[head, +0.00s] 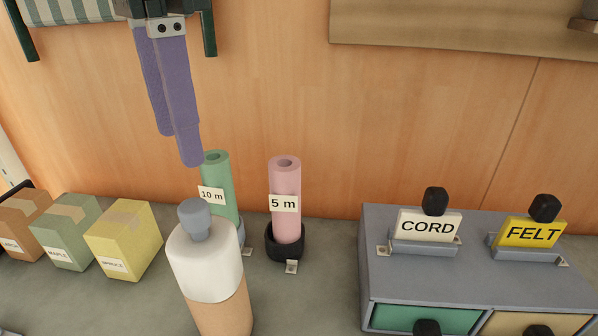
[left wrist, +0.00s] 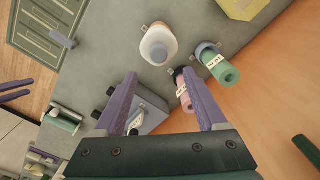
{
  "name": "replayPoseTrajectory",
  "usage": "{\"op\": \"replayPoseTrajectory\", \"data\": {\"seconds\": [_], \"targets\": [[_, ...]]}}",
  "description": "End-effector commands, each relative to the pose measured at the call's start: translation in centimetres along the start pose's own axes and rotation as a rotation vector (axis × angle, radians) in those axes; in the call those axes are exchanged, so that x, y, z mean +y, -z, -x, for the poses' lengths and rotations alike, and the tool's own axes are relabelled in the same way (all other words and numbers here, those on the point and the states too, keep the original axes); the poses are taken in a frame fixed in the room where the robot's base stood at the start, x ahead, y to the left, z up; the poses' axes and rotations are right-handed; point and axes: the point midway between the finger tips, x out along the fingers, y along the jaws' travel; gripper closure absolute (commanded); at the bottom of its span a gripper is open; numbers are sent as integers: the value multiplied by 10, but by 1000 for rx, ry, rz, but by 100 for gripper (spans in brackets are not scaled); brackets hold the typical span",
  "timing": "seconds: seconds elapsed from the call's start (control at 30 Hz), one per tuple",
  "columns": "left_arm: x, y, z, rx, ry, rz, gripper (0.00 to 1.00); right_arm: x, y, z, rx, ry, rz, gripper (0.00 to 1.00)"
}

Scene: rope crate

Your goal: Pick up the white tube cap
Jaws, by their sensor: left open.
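The white tube cap (head: 205,262) is a rounded white piece with a grey-blue knob on top. It sits upright on a tan tube (head: 222,312) at the bottom of the head view. It also shows from above in the left wrist view (left wrist: 147,40). My left gripper (head: 177,147) has long purple fingers pointing down. It is open and empty, above and behind the cap in the head view; the fingers (left wrist: 160,78) frame empty space below the cap in the wrist view. Two purple bars (left wrist: 15,91) at the wrist view's left edge look like my right gripper's fingers.
A green tube (head: 220,180) and a pink tube (head: 286,190) stand in holders behind the cap, near the wooden wall. Small boxes (head: 125,240) stand to the left. A grey drawer unit (head: 470,275) with CORD and FELT signs is at right. Bare counter lies between.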

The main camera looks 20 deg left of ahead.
Motion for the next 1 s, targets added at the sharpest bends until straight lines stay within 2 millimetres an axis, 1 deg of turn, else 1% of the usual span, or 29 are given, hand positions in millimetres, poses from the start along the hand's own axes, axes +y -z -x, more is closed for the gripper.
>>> {"op": "replayPoseTrajectory", "data": {"seconds": [0.2,0.43,0.6,0.7,0.8,0.97,1.0], "targets": [[-1,-1,-31,-5,-1,5,26,4,-4,-2,-8,-10,6,50],[-2,-2,-53,-3,0,4,26,5,-5,-2,-10,-13,10,50],[-4,-4,-81,-3,-1,2,26,4,-5,-3,-10,-12,10,50],[-4,-4,-92,-1,0,1,26,4,-5,-4,-9,-11,8,50],[-4,-4,-96,0,0,1,26,3,-5,-4,-9,-9,6,50],[-4,-3,-96,0,0,0,26,2,-4,-4,-7,-6,3,50],[-4,-3,-95,0,0,0,30,2,-4,-4,-7,-6,3,50]]}}
